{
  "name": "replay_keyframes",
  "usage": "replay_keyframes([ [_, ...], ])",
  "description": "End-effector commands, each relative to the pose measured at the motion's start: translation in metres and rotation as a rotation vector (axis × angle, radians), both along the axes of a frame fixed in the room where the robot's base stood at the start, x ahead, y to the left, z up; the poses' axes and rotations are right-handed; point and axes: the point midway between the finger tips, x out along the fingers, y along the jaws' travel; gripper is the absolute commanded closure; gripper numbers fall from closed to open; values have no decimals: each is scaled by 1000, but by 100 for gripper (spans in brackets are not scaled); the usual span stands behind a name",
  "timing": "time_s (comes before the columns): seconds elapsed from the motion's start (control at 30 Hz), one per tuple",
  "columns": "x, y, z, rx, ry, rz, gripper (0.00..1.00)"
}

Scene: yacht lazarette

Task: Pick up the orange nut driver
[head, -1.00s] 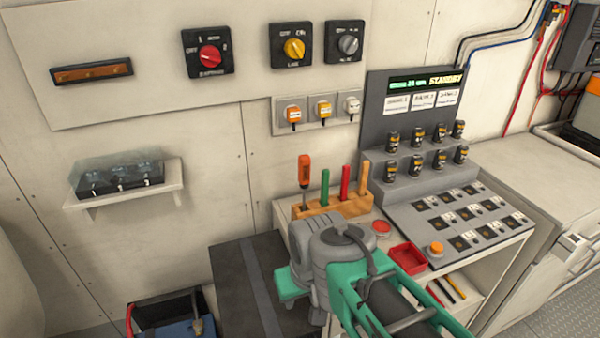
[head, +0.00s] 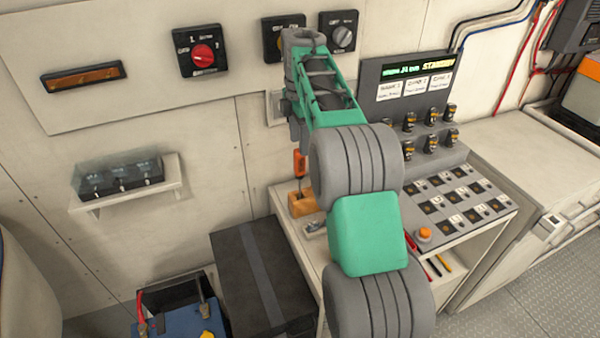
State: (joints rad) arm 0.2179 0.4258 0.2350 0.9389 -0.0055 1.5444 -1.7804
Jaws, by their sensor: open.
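The orange nut driver (head: 300,163) stands upright in the left end of a wooden rack (head: 303,204), handle up. My arm reaches up across the picture and bends over near the wall switches. My gripper (head: 297,138) hangs down at the arm's end, just above the nut driver's handle. It is open with nothing seen in it, though my own arm covers much of it. I cannot tell whether the fingers touch the handle. The rack's right part is hidden behind my arm.
The rack stands on a bench beside a sloped control panel (head: 460,205) with an orange button (head: 424,234). Left of the bench are a dark box (head: 250,280) and a blue battery (head: 180,322). A small wall shelf (head: 130,195) is at left. My arm blocks the bench's middle.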

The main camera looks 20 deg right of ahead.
Motion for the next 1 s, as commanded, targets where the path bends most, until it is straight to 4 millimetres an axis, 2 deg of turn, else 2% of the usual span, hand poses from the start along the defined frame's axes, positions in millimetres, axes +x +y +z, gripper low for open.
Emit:
replay_keyframes([
  [0.4,-1,-1,-64,0,1,0,50],
  [0.67,0,-1,-71,-1,-3,0,50],
  [1.0,0,-1,-71,-1,-3,-1,78],
])
